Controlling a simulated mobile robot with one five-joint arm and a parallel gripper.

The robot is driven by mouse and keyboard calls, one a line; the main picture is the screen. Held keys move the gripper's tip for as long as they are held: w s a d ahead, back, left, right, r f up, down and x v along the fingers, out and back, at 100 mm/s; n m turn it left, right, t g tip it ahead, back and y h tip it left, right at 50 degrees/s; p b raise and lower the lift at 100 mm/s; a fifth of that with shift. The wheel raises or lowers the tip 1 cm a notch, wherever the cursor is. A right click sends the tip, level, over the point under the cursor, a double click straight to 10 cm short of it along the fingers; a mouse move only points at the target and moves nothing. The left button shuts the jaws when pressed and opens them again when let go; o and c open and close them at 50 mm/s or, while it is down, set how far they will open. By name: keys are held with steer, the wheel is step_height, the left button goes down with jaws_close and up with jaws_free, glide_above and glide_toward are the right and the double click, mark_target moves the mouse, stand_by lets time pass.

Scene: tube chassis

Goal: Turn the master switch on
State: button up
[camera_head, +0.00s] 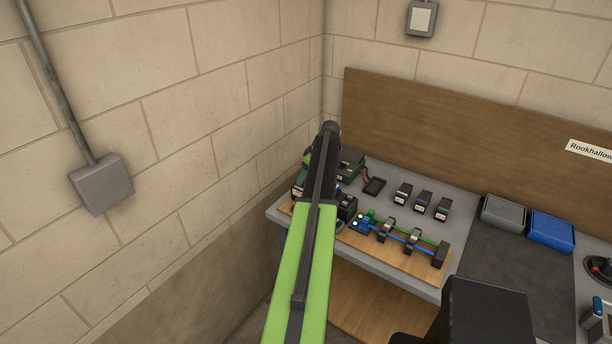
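No part is clearly marked as the master switch, and I cannot tell which thing it is. A wooden board (405,259) on the grey bench (372,266) carries a green tube and a blue tube (400,237) held by dark clamps. A small blue block (361,222) with a pale round spot sits at the left end of the tubes. My green arm reaches up from the bottom, and its dark end (328,135) is in front of the bench's left part, hiding some of the items there. The fingers cannot be made out, nor anything between them.
Three small dark blocks (422,200) stand at the bench's middle. A grey bin (503,211) and a blue bin (551,231) are to the right, behind a dark mat (500,255). Wall boxes hang at left (101,184) and top (421,19). Stone walls close the left and back.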

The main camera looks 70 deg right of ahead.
steer(key=p+v, duration=1.4)
steer(key=v, duration=0.2)
steer(key=shift+r, duration=0.25)
steer(key=shift+s, duration=0.1)
steer(key=w+a+f+n+g+y+b, duration=0.1)
steer(key=w+a+f+b, duration=0.15)
steer(key=w+a, duration=0.75)
steer(key=w+a+f+y+b, duration=0.15)
steer(key=w+a+f, duration=0.25)
steer(key=w+a, duration=0.7)
steer(key=w+a+f+g+b, duration=0.1)
steer(key=w+a+f+b, duration=0.1)
steer(key=w+a, duration=0.5)
steer(key=w+a+f+b, duration=0.25)
steer(key=w+a, duration=0.25)
steer(key=a, duration=0.4)
steer(key=a+f+b, duration=0.2)
steer(key=a, duration=1.1)
steer(key=a+f+n+g+h+b, duration=0.1)
steer(key=a+f+b, duration=0.1)
steer(key=a, duration=1.2)
steer(key=a+f+g+b, duration=0.1)
steer(key=a+f+b, duration=0.2)
steer(key=a, duration=1.1)
steer(key=shift+w+a+n, duration=0.25)
steer(key=shift+w+n, duration=0.05)
steer(key=shift+n, duration=0.1)
